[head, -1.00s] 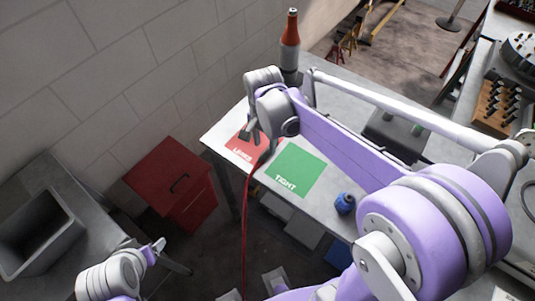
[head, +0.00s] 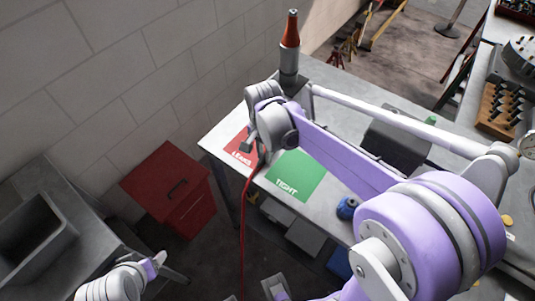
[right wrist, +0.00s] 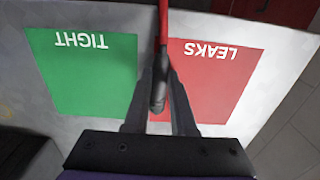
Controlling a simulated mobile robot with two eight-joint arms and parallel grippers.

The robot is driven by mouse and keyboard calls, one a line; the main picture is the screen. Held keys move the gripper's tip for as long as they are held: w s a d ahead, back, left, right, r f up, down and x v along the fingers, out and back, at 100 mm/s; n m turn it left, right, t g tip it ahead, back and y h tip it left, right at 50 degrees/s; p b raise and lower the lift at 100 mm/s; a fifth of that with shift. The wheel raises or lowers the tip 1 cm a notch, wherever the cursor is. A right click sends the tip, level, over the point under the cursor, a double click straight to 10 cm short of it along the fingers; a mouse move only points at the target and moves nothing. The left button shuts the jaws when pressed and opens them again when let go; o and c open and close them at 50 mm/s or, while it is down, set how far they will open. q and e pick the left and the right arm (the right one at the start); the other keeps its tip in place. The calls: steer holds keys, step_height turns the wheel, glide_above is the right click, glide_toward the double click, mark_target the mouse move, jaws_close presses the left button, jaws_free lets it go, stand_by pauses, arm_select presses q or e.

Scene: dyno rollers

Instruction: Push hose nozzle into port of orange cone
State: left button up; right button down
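The orange cone (head: 290,30) stands upright with a dark tip on a grey cylindrical base at the table's far end. Its port cannot be made out. My right gripper (head: 252,146) is above the near left part of the table, left of and nearer than the cone. In the right wrist view its fingers (right wrist: 160,85) are closed around the grey nozzle (right wrist: 158,98) of the red hose (right wrist: 163,25). In the head view the hose (head: 243,220) hangs over the table edge to the floor. My left gripper (head: 158,258) is low at the left, away from the table; its finger gap is unclear.
The table has a red LEAKS mat (head: 238,152) and a green TIGHT mat (head: 298,176). A blue object (head: 347,207) and a dark grey box (head: 398,142) stand farther right. A block wall runs along the left; a red cabinet (head: 165,185) stands below it.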

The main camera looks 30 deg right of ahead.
mark_target(264, 157)
steer(key=shift+r, duration=0.1)
stand_by(0.5)
steer(key=shift+r+p, duration=2.15)
steer(key=shift+r, duration=1.3)
arm_select(q)
steer(key=r, duration=0.1)
steer(key=w+r, duration=0.1)
steer(key=r, duration=0.3)
steer(key=shift+w+r, duration=0.15)
steer(key=shift+w, duration=0.15)
steer(key=shift+s, duration=0.1)
arm_select(e)
steer(key=shift+f, duration=0.15)
